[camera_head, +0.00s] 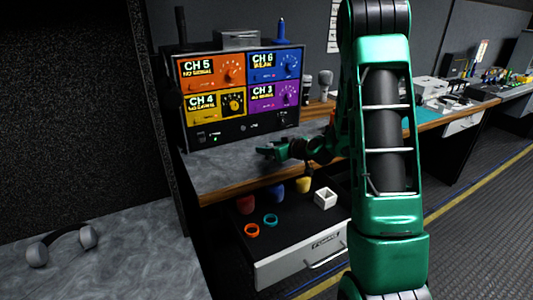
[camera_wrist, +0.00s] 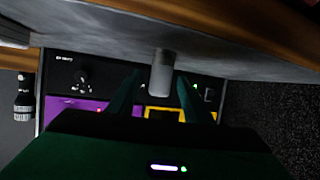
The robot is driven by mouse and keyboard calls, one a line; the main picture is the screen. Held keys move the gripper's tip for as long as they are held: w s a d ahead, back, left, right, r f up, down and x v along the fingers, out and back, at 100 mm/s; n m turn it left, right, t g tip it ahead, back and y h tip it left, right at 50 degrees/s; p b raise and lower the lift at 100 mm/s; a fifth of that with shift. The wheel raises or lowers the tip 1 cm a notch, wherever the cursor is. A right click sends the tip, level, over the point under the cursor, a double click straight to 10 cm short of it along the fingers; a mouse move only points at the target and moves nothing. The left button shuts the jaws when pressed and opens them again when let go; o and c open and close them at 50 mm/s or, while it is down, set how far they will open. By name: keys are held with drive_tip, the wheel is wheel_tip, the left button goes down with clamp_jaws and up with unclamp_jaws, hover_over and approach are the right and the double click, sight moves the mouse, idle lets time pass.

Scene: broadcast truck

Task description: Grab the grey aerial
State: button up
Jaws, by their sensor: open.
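A grey upright cylinder, which looks like the grey aerial (camera_wrist: 161,72), shows in the wrist view. It stands out against the front of the equipment box and the grey desktop. My gripper (camera_wrist: 158,76) is open, with one dark green finger on each side of it. I cannot tell whether the fingers touch it. In the head view my gripper (camera_head: 268,151) is low over the grey desktop in front of the box. The aerial cannot be made out there.
The equipment box (camera_head: 215,135) with four coloured channel panels stands behind my gripper. A blue aerial (camera_head: 281,32) and a dark one (camera_head: 181,26) rise from its top. Below, an open drawer (camera_head: 300,262) holds coloured pieces, rings and a white square holder (camera_head: 325,198). Microphones (camera_head: 325,84) stand at right.

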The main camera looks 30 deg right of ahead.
drive_tip(key=c, duration=1.1)
drive_tip(key=shift+r, duration=0.1)
